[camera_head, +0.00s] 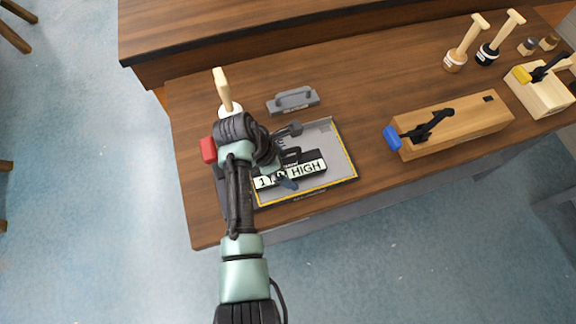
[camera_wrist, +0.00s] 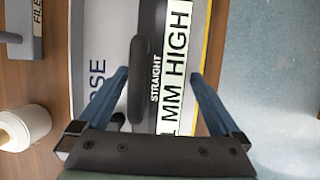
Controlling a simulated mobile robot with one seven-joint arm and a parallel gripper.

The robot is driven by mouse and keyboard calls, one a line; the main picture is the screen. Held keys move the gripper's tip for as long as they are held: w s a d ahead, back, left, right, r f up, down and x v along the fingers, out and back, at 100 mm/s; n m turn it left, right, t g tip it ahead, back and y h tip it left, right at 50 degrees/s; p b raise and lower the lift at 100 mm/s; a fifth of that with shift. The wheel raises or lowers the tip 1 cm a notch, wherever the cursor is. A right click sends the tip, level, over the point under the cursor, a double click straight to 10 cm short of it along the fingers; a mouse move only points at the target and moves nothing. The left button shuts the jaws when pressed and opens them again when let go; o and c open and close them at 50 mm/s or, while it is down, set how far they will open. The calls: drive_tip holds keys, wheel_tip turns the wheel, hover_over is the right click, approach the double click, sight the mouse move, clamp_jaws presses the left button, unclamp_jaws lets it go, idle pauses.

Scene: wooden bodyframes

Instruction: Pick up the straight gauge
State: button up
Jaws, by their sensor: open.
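The straight gauge (camera_head: 312,167) is a black bar with a pale label, partly read as "MM HIGH", lying in the front part of a shallow grey tray (camera_head: 338,138). In the wrist view the gauge (camera_wrist: 176,70) shows the word "STRAIGHT" and a raised dark handle (camera_wrist: 138,82). My gripper (camera_head: 287,168) is above the gauge. In the wrist view my gripper (camera_wrist: 160,75) is open, its blue fingers on either side of the handle and label. Whether the fingers touch the gauge cannot be told. My arm hides the tray's left part.
A grey file block (camera_head: 293,100) lies behind the tray. A white pot with a wooden handle (camera_head: 223,92) and a red item (camera_head: 208,150) are left of it. A wooden block (camera_head: 455,125) with a blue-tipped clamp stands right. Bare tabletop (camera_head: 365,95) lies between.

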drive_tip(key=c, duration=1.6)
drive_tip(key=shift+r, duration=0.15)
